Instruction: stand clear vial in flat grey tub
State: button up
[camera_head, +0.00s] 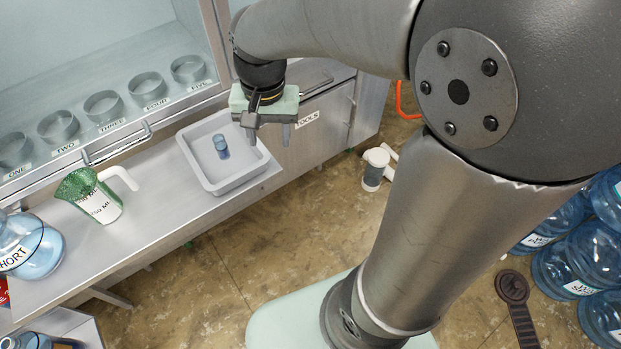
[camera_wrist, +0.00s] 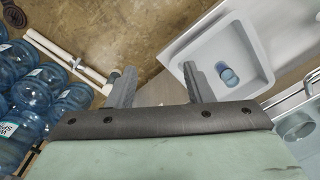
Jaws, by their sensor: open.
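The clear vial (camera_head: 221,147), bluish in tint, stands inside the flat grey tub (camera_head: 262,160) on the metal counter. The wrist view shows the vial (camera_wrist: 228,75) in the tub (camera_wrist: 262,62) too, beyond one of my fingers and apart from it. My gripper (camera_head: 268,138) is over the tub's right edge, higher than the vial. In the wrist view my gripper's fingers (camera_wrist: 157,85) are spread wide with nothing between them.
A green-and-white measuring jug (camera_head: 93,194) and a blue bottle (camera_head: 32,248) stand on the counter left of the tub. Numbered round holders (camera_head: 103,106) line the cabinet shelf behind. Blue water jugs (camera_head: 575,255) are stacked at right. A white pipe piece (camera_head: 376,165) is on the floor.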

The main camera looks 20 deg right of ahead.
jog(key=s+d+f+n, duration=0.1)
jog(key=s+d+n, duration=0.1)
jog(key=s, duration=0.4)
jog(key=s+d+f+n, duration=0.1)
jog(key=s+d+n, duration=0.1)
jog(key=s, duration=0.4)
jog(key=shift+s+f+n, duration=0.15)
jog(key=shift+f+n, duration=0.25)
jog(key=shift+n, duration=0.1)
